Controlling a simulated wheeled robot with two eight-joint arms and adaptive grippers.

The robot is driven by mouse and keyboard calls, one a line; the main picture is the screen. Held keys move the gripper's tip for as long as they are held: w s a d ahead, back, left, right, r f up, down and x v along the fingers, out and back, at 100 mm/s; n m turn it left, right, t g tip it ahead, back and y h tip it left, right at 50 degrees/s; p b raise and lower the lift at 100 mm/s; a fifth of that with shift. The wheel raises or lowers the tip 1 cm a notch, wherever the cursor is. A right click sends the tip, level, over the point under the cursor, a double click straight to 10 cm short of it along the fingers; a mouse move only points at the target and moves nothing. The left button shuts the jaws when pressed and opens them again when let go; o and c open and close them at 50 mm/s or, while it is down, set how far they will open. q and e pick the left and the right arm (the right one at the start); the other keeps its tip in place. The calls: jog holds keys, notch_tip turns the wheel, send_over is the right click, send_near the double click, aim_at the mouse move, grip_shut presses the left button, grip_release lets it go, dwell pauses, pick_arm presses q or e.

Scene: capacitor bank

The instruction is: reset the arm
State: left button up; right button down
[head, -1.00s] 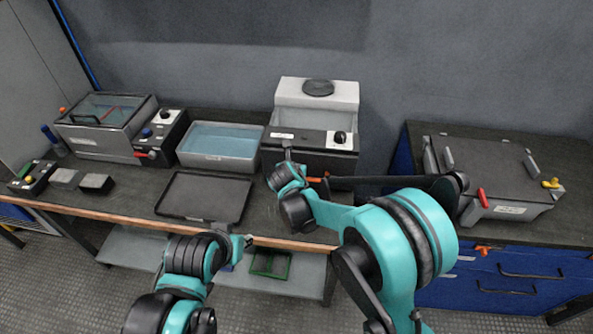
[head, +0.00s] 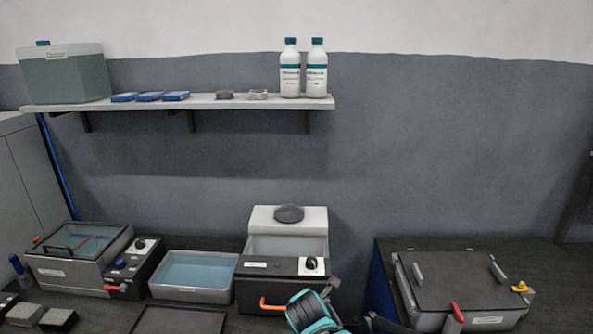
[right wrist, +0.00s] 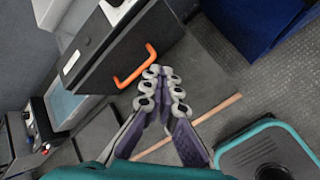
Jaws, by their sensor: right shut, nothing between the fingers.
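My right gripper (right wrist: 163,90) is in the right wrist view, its fingers together with nothing between them. The orange handle (right wrist: 137,66) on the dark front of a box-shaped unit is up and left of the fingertips in that view. The gripper looks apart from it, with clear space around the fingers. In the head view a teal and black part of my right arm (head: 313,312) shows at the bottom edge, just right of the same orange handle (head: 276,304). Most of that arm is cut off below the frame. My left arm and gripper are not in view.
The unit with the white top (head: 290,219) stands on the bench beside a blue-filled tray (head: 193,290). A lidded box with a red handle (head: 457,312) is at the right. A wall shelf (head: 200,103) holds bottles and a cooler. Wall space between is clear.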

jog(key=s+d+m, duration=0.7)
jog(key=s+m, duration=0.3)
jog(key=m, duration=0.2)
jog(key=s+d+m+g, duration=0.1)
jog(key=s+d+m, duration=0.6)
jog(key=s+m, duration=0.4)
jog(key=shift+s+d+m+y, duration=0.3)
jog(key=shift+m+y, duration=0.1)
jog(key=shift+m, duration=0.3)
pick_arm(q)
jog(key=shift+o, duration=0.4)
pick_arm(e)
jog(key=shift+r, duration=0.1)
